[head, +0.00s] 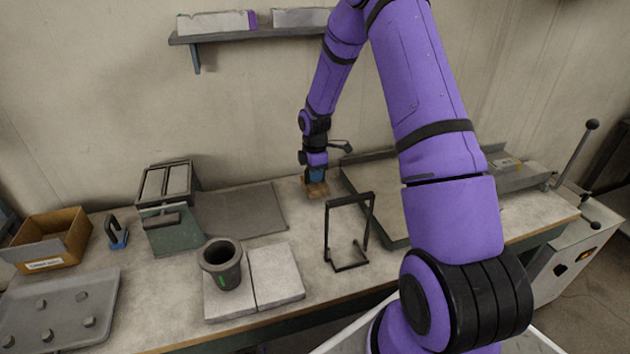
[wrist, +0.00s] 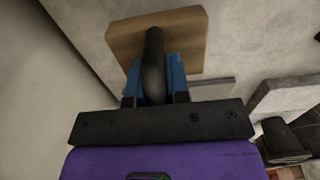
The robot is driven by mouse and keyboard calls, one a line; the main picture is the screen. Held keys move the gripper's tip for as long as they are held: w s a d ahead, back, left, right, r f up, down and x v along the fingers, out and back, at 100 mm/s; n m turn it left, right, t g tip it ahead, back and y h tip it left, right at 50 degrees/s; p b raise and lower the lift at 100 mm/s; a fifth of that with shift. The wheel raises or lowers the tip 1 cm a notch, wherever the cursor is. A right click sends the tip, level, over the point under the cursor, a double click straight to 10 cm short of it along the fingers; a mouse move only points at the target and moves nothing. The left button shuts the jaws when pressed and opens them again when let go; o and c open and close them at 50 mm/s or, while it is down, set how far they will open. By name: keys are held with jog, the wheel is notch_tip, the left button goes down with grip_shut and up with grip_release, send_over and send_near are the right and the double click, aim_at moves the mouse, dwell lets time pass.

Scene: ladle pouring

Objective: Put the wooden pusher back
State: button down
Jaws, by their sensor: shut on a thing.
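The wooden pusher (wrist: 190,32) is a flat square wooden block with a dark upright handle. In the wrist view my gripper (wrist: 157,80) has its blue fingers on both sides of the handle and is shut on it. In the head view my gripper (head: 316,174) is at the back of the table, pointing down, with the wooden block (head: 317,190) beneath it. The block is at or just above the table top; I cannot tell if it touches. The fingertips are small in the head view.
A black wire frame (head: 329,238) stands in front of the pusher. A grey tray (head: 362,190) lies right of it, a dark flat mat (head: 240,210) left. A dark pot (head: 221,265) stands on pale slabs (head: 276,275). A cardboard box (head: 72,236) is at far left.

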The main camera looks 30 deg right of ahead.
jog(key=shift+f, duration=1.25)
jog(key=shift+f, duration=0.1)
jog(key=c, duration=1.1)
grip_release()
